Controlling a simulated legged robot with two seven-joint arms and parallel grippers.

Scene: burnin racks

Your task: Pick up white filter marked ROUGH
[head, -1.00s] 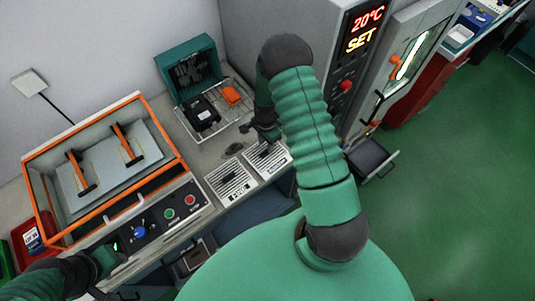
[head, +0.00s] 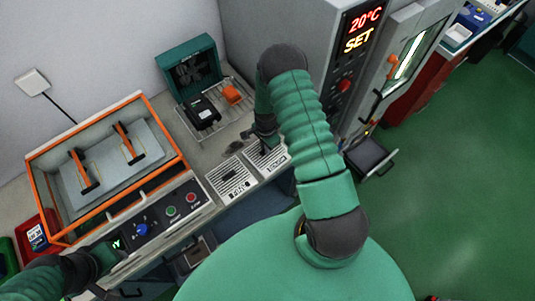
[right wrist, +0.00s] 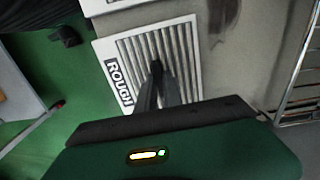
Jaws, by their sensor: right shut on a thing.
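The white slatted filter marked ROUGH (head: 270,158) lies on the bench beside the tall grey cabinet. It also shows in the right wrist view (right wrist: 125,60), with its label at the left edge. My right gripper (head: 266,146) is directly over its middle. In the right wrist view its dark fingers (right wrist: 158,72) are close together and shut on the ROUGH filter at its middle; the grip point itself is partly hidden. The filter still appears flat on the bench. My left gripper (head: 108,252) is at the lower left by the control panel; its fingers cannot be made out.
A second white filter marked FINE (head: 232,180) lies just left of the ROUGH one. A wire rack (head: 228,110) with black and orange items stands behind. An orange-framed box (head: 115,160) is on the left. The grey cabinet (head: 290,40) rises close on the right.

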